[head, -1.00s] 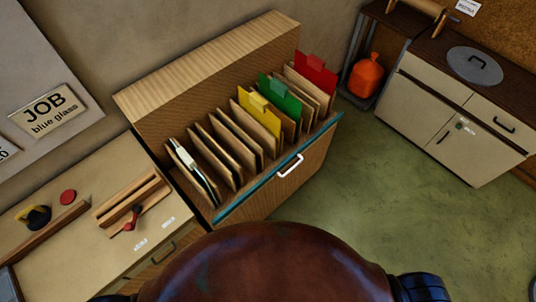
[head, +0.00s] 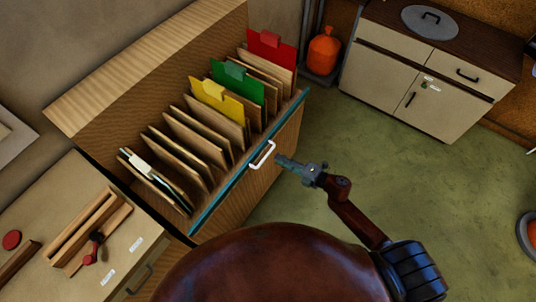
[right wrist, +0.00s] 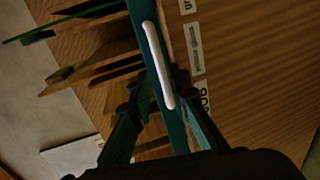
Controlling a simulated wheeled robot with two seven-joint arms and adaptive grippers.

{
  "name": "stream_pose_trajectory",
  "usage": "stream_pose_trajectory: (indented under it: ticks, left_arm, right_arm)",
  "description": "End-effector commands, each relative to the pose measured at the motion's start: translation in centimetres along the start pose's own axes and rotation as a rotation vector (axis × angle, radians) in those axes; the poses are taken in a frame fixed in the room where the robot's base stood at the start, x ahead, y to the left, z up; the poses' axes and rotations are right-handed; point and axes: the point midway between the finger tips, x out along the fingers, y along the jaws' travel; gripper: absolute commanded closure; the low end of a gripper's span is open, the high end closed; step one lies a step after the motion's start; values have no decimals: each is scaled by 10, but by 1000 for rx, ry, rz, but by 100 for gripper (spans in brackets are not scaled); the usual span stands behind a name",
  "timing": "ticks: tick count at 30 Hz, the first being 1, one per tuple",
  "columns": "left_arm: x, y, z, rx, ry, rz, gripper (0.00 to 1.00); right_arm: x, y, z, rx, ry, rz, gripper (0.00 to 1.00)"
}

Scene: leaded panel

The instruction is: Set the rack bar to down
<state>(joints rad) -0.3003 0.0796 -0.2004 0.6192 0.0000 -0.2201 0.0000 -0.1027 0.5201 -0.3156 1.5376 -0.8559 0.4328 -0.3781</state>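The rack bar (head: 222,194) is a teal strip along the front top edge of the wooden rack (head: 262,185). A white handle (head: 262,154) is fixed to it. My right gripper (head: 281,160) is just right of the handle in the head view, apart from it as far as I can tell. In the right wrist view, its two dark fingers (right wrist: 160,84) are spread, with the white handle (right wrist: 153,45) and the teal bar (right wrist: 176,90) running between them. Nothing is held. My left gripper is not in view.
Upright wooden dividers stand in the rack, with yellow (head: 218,100), green (head: 238,84) and red (head: 271,48) panels. A bench with a wooden tray (head: 88,232) is at left. A cabinet (head: 420,85) and orange bottle (head: 323,52) are at back right. The green floor between is clear.

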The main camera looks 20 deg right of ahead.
Motion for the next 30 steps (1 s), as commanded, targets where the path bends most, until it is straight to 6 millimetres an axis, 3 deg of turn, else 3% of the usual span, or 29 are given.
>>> stream_pose_trajectory:
  ticks: [9,15,25,30]
  left_arm:
    - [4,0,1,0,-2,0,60]
    - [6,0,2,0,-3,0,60]
    - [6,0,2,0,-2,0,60]
    - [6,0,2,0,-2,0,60]
  right_arm:
    - [48,0,2,3,-4,1,84]
    - [68,0,2,5,-4,0,84]
    - [71,0,2,6,-4,0,84]
    - [71,0,2,6,-5,0,95]
